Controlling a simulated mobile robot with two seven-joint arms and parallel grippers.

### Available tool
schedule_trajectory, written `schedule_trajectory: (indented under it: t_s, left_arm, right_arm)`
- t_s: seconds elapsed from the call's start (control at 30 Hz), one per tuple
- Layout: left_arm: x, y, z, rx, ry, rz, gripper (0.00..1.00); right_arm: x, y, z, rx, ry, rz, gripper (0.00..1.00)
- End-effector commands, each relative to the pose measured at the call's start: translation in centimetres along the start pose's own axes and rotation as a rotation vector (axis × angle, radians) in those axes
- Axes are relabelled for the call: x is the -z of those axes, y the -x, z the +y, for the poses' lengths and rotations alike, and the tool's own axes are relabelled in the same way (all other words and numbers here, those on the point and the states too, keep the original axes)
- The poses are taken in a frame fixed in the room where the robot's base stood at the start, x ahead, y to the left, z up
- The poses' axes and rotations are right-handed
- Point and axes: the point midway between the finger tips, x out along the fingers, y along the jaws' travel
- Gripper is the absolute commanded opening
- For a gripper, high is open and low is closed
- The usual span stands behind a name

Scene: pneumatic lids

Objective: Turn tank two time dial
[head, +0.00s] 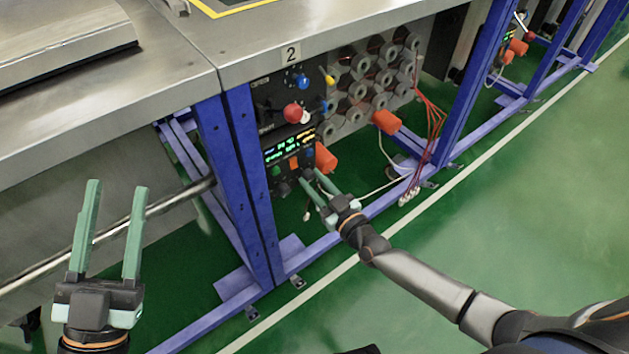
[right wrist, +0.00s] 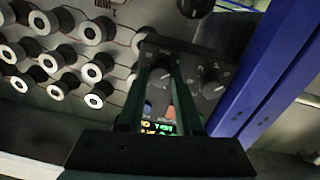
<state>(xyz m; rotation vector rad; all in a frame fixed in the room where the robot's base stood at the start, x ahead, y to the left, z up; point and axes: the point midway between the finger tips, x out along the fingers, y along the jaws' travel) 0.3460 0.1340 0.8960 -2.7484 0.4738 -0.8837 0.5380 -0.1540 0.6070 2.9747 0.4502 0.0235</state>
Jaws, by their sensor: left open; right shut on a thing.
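The tank two control panel stands under the "2" label (head: 291,54), with a lit green display (head: 289,149) that also shows in the right wrist view (right wrist: 158,128). Below the display are two black dials. My right gripper (head: 309,176) reaches the lower panel and is shut on one dial (right wrist: 160,72), seen between its fingertips in the right wrist view; the fingers partly hide it. The other dial (right wrist: 212,86) is free beside it. My left gripper (head: 117,187) is open and empty, at the left, away from the panel.
A red knob (head: 294,113) and a blue knob (head: 302,81) sit above the display. Blue frame posts (head: 245,170) stand left of the panel. Grey cylinders (head: 357,91) and red wires (head: 432,115) lie to its right. Green floor (head: 500,210) is clear at the right.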

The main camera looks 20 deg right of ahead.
Motion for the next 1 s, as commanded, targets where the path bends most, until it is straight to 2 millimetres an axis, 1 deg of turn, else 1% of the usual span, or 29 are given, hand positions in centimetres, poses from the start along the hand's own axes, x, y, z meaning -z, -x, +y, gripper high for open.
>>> schedule_trajectory:
  t_s: [0.3,0.53,0.77,1.0]
  left_arm:
    - [-2.0,0.4,0.2,0.000,0.019,-0.076,0.48]
    - [-2.2,0.5,0.2,0.007,0.025,-0.085,0.48]
    - [-1.5,0.5,0.2,0.007,0.018,-0.054,0.48]
    - [0.1,0.1,0.0,0.007,0.002,0.006,0.48]
  right_arm:
    - [0.0,0.0,0.0,0.002,-0.255,-0.013,0.00]
    - [0.0,0.1,0.0,0.004,-0.468,-0.024,0.00]
    - [-0.1,0.1,0.0,0.006,-0.650,-0.033,0.00]
    - [0.0,0.1,0.1,0.008,-0.779,-0.038,0.00]
